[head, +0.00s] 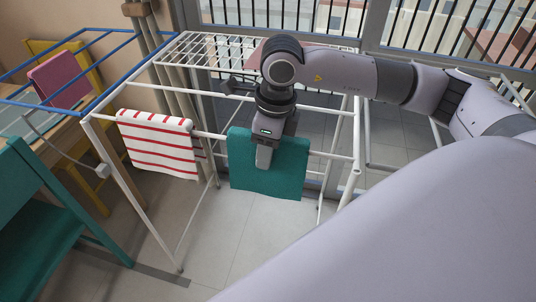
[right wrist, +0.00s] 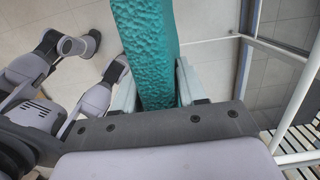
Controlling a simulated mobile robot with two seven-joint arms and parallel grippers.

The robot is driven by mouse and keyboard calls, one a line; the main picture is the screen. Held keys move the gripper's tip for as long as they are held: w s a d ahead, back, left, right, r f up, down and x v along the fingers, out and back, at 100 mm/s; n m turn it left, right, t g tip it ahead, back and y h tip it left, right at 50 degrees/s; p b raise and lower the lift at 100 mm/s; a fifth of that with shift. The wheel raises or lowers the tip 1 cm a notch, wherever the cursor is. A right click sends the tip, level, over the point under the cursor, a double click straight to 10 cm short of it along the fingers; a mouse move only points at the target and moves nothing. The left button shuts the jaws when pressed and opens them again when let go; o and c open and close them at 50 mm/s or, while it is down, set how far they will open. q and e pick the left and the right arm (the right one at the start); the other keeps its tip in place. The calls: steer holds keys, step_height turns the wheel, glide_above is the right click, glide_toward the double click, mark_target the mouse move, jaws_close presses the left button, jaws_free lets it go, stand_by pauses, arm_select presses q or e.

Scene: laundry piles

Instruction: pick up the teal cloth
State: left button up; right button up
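The teal cloth (head: 285,172) hangs over the front rail of a white drying rack (head: 180,256). My right gripper (head: 263,165) points down over the cloth's upper part in the head view, and its tips are hard to make out there. In the right wrist view the cloth (right wrist: 148,45) runs between the two fingers (right wrist: 157,85), one on each side and very near it. I cannot tell whether the fingers press on it. My left gripper is not in view.
A red-and-white striped cloth (head: 160,143) hangs on the same rail to the left. A pink cloth (head: 60,80) hangs on a blue rack (head: 95,100) beyond it. A teal chair (head: 40,235) stands at the lower left. Tiled floor below the teal cloth is clear.

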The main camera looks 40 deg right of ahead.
steer(key=shift+c, duration=0.8)
steer(key=shift+r, duration=0.1)
step_height(320, 180, up, 20)
steer(key=shift+p, duration=0.4)
